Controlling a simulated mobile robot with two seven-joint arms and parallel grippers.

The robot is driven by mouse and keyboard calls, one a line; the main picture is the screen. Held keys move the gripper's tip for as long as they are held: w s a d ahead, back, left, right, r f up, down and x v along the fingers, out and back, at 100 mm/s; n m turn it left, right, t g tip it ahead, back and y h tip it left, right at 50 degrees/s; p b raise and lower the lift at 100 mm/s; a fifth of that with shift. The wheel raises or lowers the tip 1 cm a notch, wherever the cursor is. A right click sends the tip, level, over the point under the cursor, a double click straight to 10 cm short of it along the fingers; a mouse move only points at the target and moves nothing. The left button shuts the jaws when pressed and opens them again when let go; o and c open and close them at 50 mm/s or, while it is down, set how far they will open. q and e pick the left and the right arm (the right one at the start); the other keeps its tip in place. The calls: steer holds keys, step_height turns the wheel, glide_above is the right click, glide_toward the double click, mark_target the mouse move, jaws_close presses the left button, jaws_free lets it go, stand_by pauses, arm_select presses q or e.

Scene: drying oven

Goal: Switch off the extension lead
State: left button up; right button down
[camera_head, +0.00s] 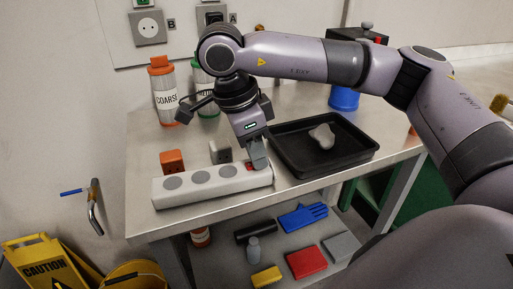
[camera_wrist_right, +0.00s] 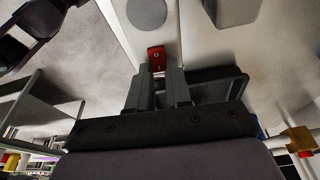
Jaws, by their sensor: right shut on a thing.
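The extension lead (camera_head: 212,187) is a long white block with several round grey sockets. It lies along the front left edge of the metal table. Its red switch (camera_head: 250,167) is at its right end and also shows in the right wrist view (camera_wrist_right: 157,57), with a small white mark on it. My right gripper (camera_head: 258,155) points down at that end, its fingers close together at the red switch. In the right wrist view the fingertips (camera_wrist_right: 163,72) stand at the switch and partly hide it. My left gripper is not in view.
An orange plug (camera_head: 172,161) and a grey plug (camera_head: 220,153) stand behind the lead. A black tray (camera_head: 288,172) with a pale lump is to the right. A COARSE jar (camera_head: 163,92) stands behind. Wall sockets (camera_head: 148,27) are above. The lower shelf holds several small items.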

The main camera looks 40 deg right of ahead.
mark_target(247, 165)
steer(key=c, duration=1)
jaws_free()
steer(key=shift+c, duration=0.2)
steer(key=p+v, duration=0.1)
steer(key=v, duration=0.6)
steer(key=shift+p, duration=0.35)
steer(key=shift+s, duration=0.1)
